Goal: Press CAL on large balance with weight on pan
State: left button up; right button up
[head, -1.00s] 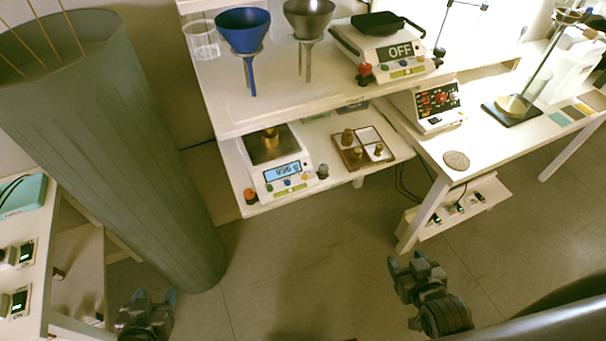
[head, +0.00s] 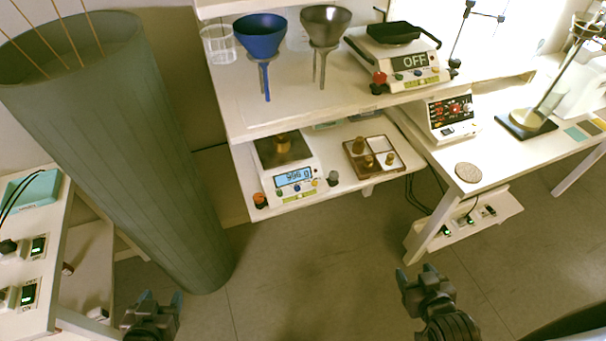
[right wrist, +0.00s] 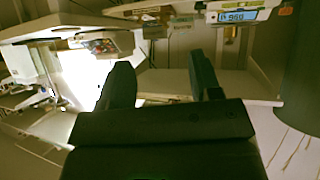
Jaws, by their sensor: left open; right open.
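The large balance (head: 296,187) stands on the lower shelf, with a lit blue display (head: 293,177) that seems to read about 996 g. A brass weight (head: 284,143) sits on its dark square pan (head: 270,153). Small coloured buttons (head: 297,189) lie below the display; their labels are too small to read. The balance front also shows upside down in the right wrist view (right wrist: 240,16). My right gripper (head: 416,274) is open and empty over the floor, in front of and below the shelf. My left gripper (head: 160,300) is open and empty at the bottom left, away from the balance.
A box of brass weights (head: 374,160) sits right of the balance. The upper shelf (head: 290,110) overhangs, holding a blue funnel (head: 262,35), a grey funnel (head: 325,25) and a second balance reading OFF (head: 405,65). A tall green bin (head: 130,150) stands left. Open floor lies in front.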

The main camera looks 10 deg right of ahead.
jog(key=shift+w, duration=0.15)
jog(key=shift+s, duration=0.2)
jog(key=shift+s+f, duration=0.15)
jog(key=shift+s, duration=0.15)
jog(key=c, duration=0.4)
grip_shut()
jog(key=shift+w+r, duration=0.2)
jog(key=shift+w, duration=0.3)
jog(key=shift+s+f, duration=0.1)
jog(key=shift+s, duration=0.1)
